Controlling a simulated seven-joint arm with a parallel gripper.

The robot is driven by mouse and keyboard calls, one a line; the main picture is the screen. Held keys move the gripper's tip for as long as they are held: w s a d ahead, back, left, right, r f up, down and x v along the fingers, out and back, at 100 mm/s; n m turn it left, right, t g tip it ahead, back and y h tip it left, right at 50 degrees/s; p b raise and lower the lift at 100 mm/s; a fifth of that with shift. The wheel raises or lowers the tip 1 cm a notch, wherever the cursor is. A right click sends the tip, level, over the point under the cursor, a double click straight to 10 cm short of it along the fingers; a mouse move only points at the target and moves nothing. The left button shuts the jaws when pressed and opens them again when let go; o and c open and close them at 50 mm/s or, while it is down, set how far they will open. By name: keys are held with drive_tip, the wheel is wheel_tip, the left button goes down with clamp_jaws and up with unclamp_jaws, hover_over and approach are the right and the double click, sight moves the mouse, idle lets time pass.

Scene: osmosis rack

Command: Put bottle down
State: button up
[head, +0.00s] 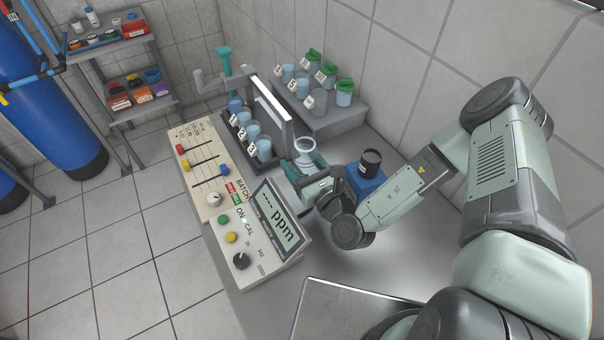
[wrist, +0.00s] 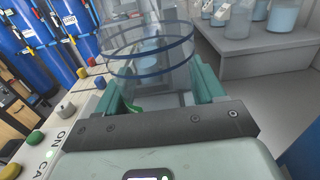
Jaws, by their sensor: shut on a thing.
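My gripper (head: 306,163) is shut on a clear, open-topped bottle (wrist: 148,52), with one green finger on each side of it. The bottle looks empty and has dark blue rings around it. In the head view only its pale round rim and upper part (head: 305,147) show above the green fingers. The gripper is over the bench, just right of the rack of numbered bottles (head: 249,137). The bottle's underside is hidden, so I cannot tell whether it touches a surface.
A console with a "ppm" display (head: 277,222) stands at the front left. Several green-lidded bottles (head: 329,73) stand on a grey step (head: 335,119) behind. A blue block (head: 362,187) with a dark jar (head: 370,162) is close to the right of my gripper.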

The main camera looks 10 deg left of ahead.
sight(302, 173)
drive_tip(key=shift+f, duration=1.85)
drive_tip(key=shift+f, duration=0.2)
drive_tip(key=o, duration=1)
drive_tip(key=shift+r, duration=0.25)
drive_tip(key=v, duration=0.7)
drive_tip(key=shift+s+d, duration=0.2)
drive_tip(key=shift+s, duration=0.05)
